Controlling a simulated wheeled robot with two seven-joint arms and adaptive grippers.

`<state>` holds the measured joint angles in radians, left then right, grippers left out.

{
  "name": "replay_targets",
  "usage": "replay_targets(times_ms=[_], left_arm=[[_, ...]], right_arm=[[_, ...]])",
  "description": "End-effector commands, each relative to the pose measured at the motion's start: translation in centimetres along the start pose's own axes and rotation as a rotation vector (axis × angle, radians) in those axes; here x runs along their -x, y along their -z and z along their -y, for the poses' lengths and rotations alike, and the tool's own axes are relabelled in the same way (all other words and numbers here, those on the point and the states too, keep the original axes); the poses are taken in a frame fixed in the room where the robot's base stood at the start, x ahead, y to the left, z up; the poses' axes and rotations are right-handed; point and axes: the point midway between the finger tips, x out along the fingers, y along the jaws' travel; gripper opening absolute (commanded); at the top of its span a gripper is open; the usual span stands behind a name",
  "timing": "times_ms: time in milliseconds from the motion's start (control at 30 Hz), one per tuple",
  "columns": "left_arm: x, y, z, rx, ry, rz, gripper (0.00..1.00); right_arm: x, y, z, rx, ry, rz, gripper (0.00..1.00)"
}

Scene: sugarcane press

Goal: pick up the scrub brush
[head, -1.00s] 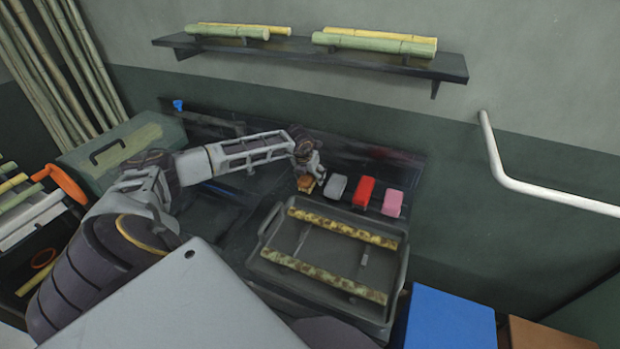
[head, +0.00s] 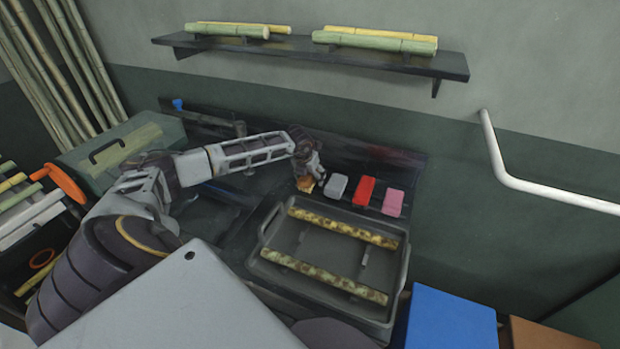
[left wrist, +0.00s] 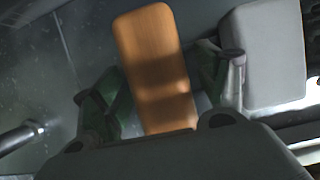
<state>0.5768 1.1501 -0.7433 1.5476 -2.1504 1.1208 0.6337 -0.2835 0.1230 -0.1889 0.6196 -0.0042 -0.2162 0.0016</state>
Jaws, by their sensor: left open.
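The scrub brush (head: 306,184), with a brown wooden back, lies on the dark counter at the left end of a row of small blocks. In the left wrist view, its wooden back (left wrist: 155,50) fills the middle, with a shadow across it. Its bristles are hidden. My left gripper (head: 310,172) is low over the brush. In the left wrist view the open fingers of the gripper (left wrist: 160,85) stand on either side of the brush, with gaps visible. Whether the fingertips reach the counter cannot be told. My right gripper is not in view.
A grey block (head: 336,186), a red block (head: 365,190) and a pink block (head: 393,203) sit right of the brush. The grey block is close to a finger. A grey tray (head: 262,262) with two cane pieces lies in front. A wall shelf (head: 300,58) is above.

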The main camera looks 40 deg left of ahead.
Motion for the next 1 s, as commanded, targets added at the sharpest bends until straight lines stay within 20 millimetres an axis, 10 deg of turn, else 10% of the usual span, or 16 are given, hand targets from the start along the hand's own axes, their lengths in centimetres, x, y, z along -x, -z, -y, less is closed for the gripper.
replay_targets(times_ms=[167, 567, 1000], left_arm=[[-0.01, 0.0, -0.01, 0.0, 0.0, 0.0, 0.73], [-0.01, 0.0, -0.01, 0.0, 0.0, 0.0, 0.22], [0.22, -0.12, -0.01, 0.0, 0.0, 0.001, 0.2]], right_arm=[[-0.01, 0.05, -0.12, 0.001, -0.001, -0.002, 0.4], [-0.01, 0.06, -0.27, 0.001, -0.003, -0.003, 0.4], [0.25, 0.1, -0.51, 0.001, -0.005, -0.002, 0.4]])
